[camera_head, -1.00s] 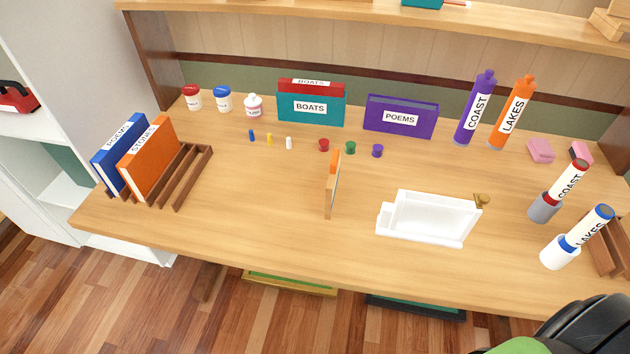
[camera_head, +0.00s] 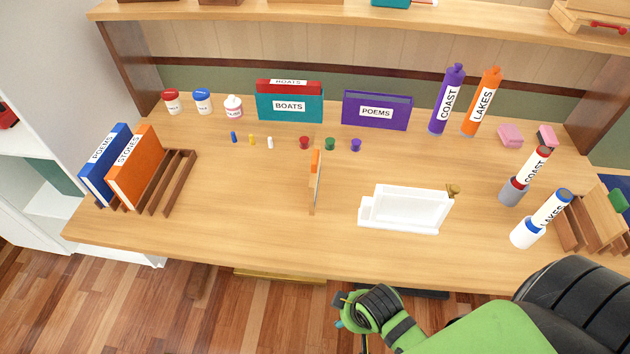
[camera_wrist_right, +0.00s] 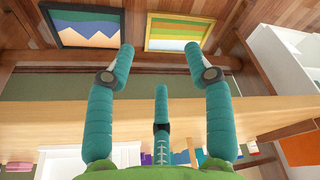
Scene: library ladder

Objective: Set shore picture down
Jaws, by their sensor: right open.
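I cannot tell for sure which picture is the shore picture. In the right wrist view, two framed pictures are below the table's edge: a dark-framed one (camera_wrist_right: 86,27) with blue and orange zigzag bands, and a gold-framed one (camera_wrist_right: 176,31) with yellow and green stripes. A thin upright panel with an orange top (camera_head: 314,182) stands edge-on on the table; its face is hidden. A white slotted stand (camera_head: 403,210) sits right of it, empty. My right gripper (camera_head: 343,312) is in front of the table, its teal fingers (camera_wrist_right: 160,70) spread and empty. My left gripper is out of view.
The table (camera_head: 240,225) has clear room at its front middle. A book rack (camera_head: 172,185) is at the left; boxes and jars line the back. Two labelled tubes in cups (camera_head: 525,235) stand at the right. The table's front edge lies beside my right gripper.

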